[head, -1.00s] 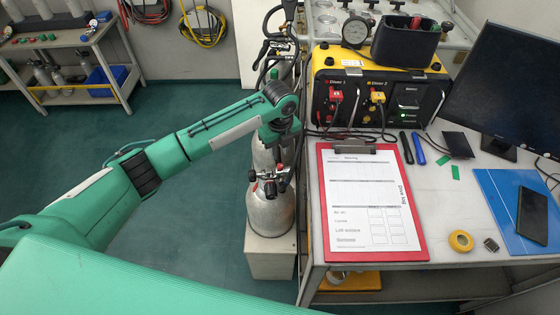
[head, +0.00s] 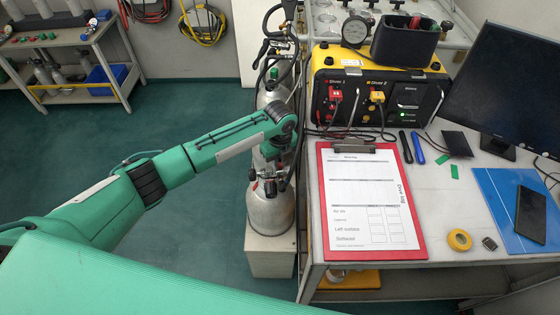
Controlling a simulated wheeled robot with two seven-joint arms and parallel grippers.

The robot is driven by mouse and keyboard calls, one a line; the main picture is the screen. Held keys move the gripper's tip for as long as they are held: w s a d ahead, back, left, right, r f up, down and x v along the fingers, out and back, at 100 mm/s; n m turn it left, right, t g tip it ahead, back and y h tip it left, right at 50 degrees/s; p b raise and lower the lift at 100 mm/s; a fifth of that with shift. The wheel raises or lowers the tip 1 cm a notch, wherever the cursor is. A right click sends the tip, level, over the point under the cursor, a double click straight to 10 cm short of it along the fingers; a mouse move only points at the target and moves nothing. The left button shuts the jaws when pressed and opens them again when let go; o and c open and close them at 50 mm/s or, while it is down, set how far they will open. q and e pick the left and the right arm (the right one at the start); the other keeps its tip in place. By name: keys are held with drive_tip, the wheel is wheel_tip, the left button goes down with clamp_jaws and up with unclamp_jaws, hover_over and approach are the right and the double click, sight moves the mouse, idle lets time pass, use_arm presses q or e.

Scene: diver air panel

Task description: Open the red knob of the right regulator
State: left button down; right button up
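A silver cylinder (head: 270,212) stands on a pale block beside the bench. A dark regulator with small red parts (head: 269,186) sits on its top; which part is the red knob is too small to tell. My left arm reaches in from the left and its wrist bends down just above this regulator. My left gripper (head: 271,168) is at or very near the regulator top; its fingers are small, dark and partly hidden, so contact and opening cannot be made out. Another cylinder (head: 266,98) stands behind, with dark fittings and hoses above it. My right gripper is not in view.
The bench on the right holds a red clipboard (head: 325,235), a yellow and black diver panel (head: 322,75), a monitor (head: 515,75) and a blue folder (head: 497,200). Hoses run between cylinders and panel. The green floor (head: 195,250) left of the cylinders is clear.

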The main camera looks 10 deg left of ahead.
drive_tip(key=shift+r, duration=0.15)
use_arm(q)
drive_tip(key=shift+r+n+p, duration=0.1)
drive_tip(key=shift+n+p, duration=0.4)
drive_tip(key=shift+p, duration=0.15)
drive_tip(key=shift+r+n+p, duration=0.1)
drive_tip(key=shift+n+p, duration=0.5)
drive_tip(key=shift+p, duration=0.15)
drive_tip(key=n+p, duration=0.2)
drive_tip(key=shift+n, duration=0.3)
drive_tip(key=n+p, duration=0.4)
drive_tip(key=shift+n, duration=0.3)
drive_tip(key=n+p, duration=0.4)
drive_tip(key=n, duration=0.2)
drive_tip(key=n+p, duration=0.2)
drive_tip(key=n, duration=0.2)
drive_tip(key=shift+f+n+p, duration=0.2)
drive_tip(key=shift+n+p, duration=0.15)
drive_tip(key=shift+n, duration=0.55)
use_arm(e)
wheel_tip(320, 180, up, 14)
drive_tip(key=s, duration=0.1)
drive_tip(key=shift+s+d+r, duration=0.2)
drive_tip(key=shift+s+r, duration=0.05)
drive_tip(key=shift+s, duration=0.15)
